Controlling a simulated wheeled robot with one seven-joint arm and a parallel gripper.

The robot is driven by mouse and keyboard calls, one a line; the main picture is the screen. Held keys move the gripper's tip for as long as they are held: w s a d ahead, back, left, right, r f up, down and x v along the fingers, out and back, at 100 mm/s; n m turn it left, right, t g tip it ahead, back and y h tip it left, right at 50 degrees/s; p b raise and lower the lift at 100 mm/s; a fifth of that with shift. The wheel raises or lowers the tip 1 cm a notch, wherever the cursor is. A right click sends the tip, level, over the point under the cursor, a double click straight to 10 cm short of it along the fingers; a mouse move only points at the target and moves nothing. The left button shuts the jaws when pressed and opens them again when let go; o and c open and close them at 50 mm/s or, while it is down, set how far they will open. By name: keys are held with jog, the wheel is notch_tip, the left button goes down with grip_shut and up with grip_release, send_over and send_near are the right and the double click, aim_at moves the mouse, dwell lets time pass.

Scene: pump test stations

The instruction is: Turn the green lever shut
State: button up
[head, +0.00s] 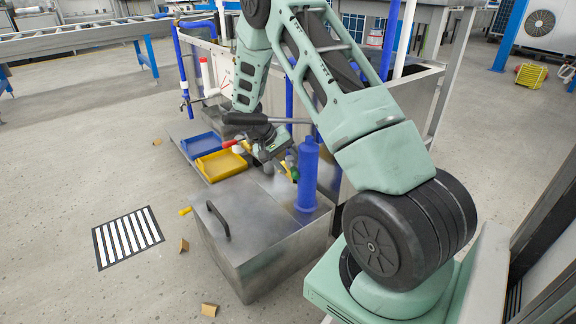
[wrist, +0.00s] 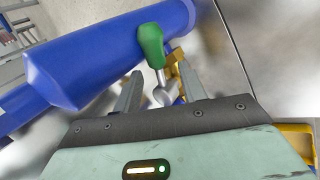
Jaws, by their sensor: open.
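The green lever (wrist: 150,45) shows in the wrist view as a rounded green grip on a bare metal stem, in front of a blue cylinder (wrist: 100,55). My gripper (wrist: 158,70) is open, with one finger on each side of the stem and the green grip just past the fingertips. I cannot tell whether either finger touches it. A brass-coloured fitting (wrist: 178,82) shows beside the right finger. In the head view the lever (head: 294,174) is a small green spot beside the upright blue cylinder (head: 307,175), and my gripper (head: 283,165) is partly hidden there.
A metal box (head: 255,248) with a black handle (head: 217,220) stands below the blue cylinder. A yellow tray (head: 221,165) and a blue tray (head: 201,146) lie to the left. A yellow-handled part (head: 186,211) sticks out from the box's left side. Open floor lies further left.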

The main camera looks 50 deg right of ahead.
grip_shut()
jog(key=shift+p, duration=0.35)
jog(key=m+p, duration=0.1)
jog(key=w+m+g+y+p, duration=0.1)
jog(key=p, duration=0.1)
jog(key=shift+a+r, duration=0.1)
jog(key=shift+r, duration=0.15)
jog(key=shift+w+d+f+m+g+y+p, duration=0.15)
jog(key=shift+w+m+y+p, duration=0.4)
jog(key=shift+m+y+p, duration=0.85)
jog(key=shift+w+d+m+g+y+p, duration=0.2)
jog(key=shift+w+m+y+p, duration=0.45)
jog(key=shift+m, duration=1.5)
jog(key=shift+w+f+m+g+y+p, duration=0.1)
jog(key=shift+w+m+g+y+p, duration=0.25)
jog(key=shift+m+y+p, duration=1.05)
jog(key=shift+w+m+h, duration=0.1)
jog(key=shift+m+h, duration=0.45)
